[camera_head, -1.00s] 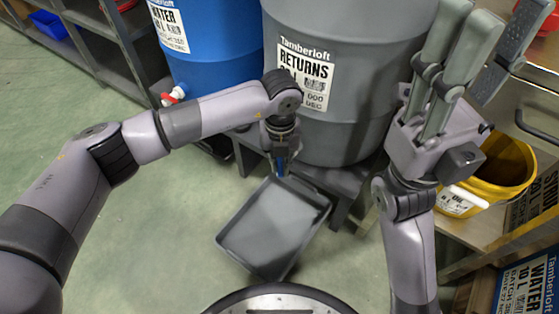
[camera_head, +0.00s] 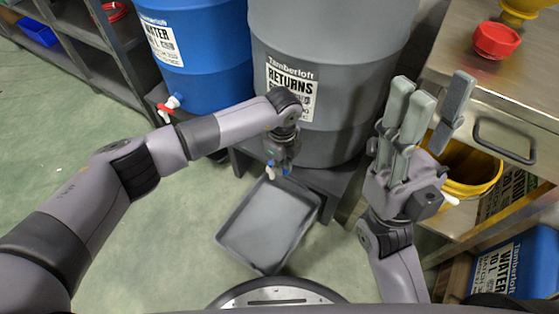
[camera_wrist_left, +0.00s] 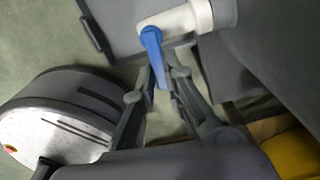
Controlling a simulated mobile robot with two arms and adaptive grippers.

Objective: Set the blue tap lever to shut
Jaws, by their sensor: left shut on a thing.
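The blue tap lever (camera_wrist_left: 152,48) hangs from the end of a white tap body (camera_wrist_left: 182,20) at the top of the left wrist view. My left gripper (camera_wrist_left: 156,84) is shut on the lever's lower part, with a finger on each side. In the head view my left gripper (camera_head: 281,163) is in front of the grey RETURNS drum (camera_head: 330,50), and the lever shows only as small blue bits, mostly hidden by the fingers. My right gripper (camera_head: 424,108) is raised at the right, open and empty, with its fingers spread.
A grey tray (camera_head: 268,226) lies below the tap. A blue WATER drum (camera_head: 205,40) with a red-handled tap (camera_head: 165,109) stands to the left.

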